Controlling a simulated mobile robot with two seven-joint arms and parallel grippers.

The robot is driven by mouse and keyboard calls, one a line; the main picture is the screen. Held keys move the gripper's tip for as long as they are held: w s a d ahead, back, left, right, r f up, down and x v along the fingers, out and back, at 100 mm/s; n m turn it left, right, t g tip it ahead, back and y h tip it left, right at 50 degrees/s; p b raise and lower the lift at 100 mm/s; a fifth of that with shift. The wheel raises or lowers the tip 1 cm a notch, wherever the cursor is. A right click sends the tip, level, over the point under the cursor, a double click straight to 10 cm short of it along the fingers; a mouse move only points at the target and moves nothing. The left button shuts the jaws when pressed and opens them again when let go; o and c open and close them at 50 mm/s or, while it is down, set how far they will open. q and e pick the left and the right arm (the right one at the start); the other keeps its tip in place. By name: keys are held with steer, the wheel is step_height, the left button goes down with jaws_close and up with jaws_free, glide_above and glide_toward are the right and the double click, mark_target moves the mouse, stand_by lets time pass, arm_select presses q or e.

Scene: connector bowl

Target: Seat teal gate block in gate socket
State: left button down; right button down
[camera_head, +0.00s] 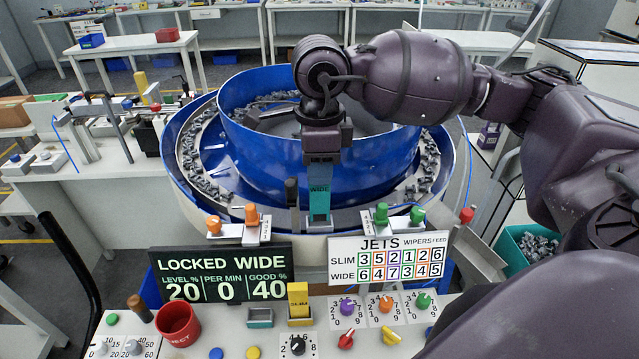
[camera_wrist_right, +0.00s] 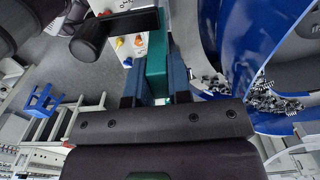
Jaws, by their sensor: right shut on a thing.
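The teal gate block (camera_head: 320,206), marked WIDE, stands upright at the front of the blue bowl feeder. My right gripper (camera_head: 320,178) points down from above and is shut on its upper part. The block also shows between the two fingers in the right wrist view (camera_wrist_right: 157,55). Its lower end is at the bowl's front rim, just above the gap between the two sign boards. I cannot make out the gate socket there, nor whether the block is in it. My left gripper is not in view.
A black post (camera_head: 291,191) stands close left of the block. Orange knobs (camera_head: 251,213) and green knobs (camera_head: 382,212) flank it. The LOCKED WIDE board (camera_head: 222,273) and JETS board (camera_head: 388,260) are below. A yellow block (camera_head: 298,299), empty-looking holder (camera_head: 260,317) and red cup (camera_head: 178,324) are on the front panel.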

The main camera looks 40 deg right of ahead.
mark_target(320, 219)
steer(key=shift+f, duration=1.9)
steer(key=shift+f, duration=0.1)
steer(key=shift+f, duration=0.1)
steer(key=c, duration=1.1)
jaws_free()
steer(key=shift+o, duration=0.2)
step_height(320, 219, up, 12)
steer(key=shift+r+b, duration=0.2)
steer(key=shift+b, duration=0.2)
